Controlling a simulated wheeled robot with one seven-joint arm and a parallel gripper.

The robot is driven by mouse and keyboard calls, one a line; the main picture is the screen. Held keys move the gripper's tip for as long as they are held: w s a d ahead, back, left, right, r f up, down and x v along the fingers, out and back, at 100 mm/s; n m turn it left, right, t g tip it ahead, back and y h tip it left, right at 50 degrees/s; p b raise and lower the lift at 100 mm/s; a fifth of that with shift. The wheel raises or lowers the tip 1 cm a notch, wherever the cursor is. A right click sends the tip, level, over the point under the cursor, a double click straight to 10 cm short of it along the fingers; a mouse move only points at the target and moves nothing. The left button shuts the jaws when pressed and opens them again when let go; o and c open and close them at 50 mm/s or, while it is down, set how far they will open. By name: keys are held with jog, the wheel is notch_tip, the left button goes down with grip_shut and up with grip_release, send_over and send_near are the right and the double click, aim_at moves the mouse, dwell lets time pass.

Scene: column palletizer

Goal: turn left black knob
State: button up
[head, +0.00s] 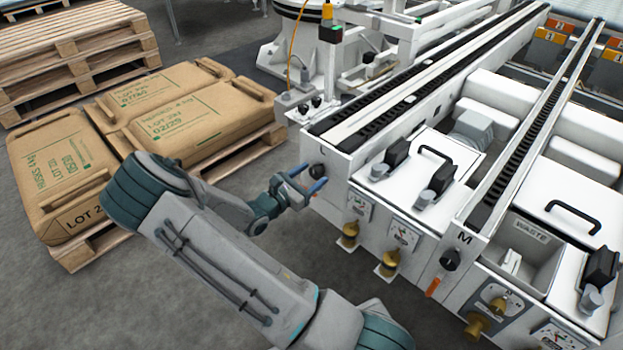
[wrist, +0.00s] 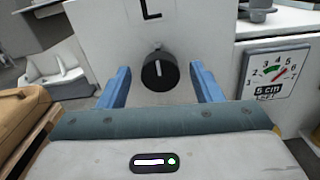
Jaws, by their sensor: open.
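The left black knob (wrist: 160,71) is a round dial with a white pointer line, set on a white panel (wrist: 195,28) under a letter L. In the wrist view its pointer stands about upright. My gripper (wrist: 163,86) is open, with one blue finger to the left of the knob and one to the right, and gaps show on both sides. In the head view the knob (head: 317,171) shows at the near end of the conveyor, between the blue fingertips of my gripper (head: 309,178). I cannot tell how far the fingertips reach along the knob's depth.
A second black knob (head: 450,259) sits farther right under a letter M. A gauge plate (wrist: 272,74) is right of the panel, with brass valves (head: 349,235) below on the machine. Sacks (head: 170,120) lie on a pallet at left. Grey floor (head: 140,305) is clear in front.

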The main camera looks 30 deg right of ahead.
jog(key=shift+w+d, duration=0.15)
jog(key=shift+d, duration=0.3)
jog(key=shift+c, duration=0.3)
jog(key=c, duration=0.9)
jog(key=shift+a, duration=0.15)
jog(key=shift+c, duration=0.2)
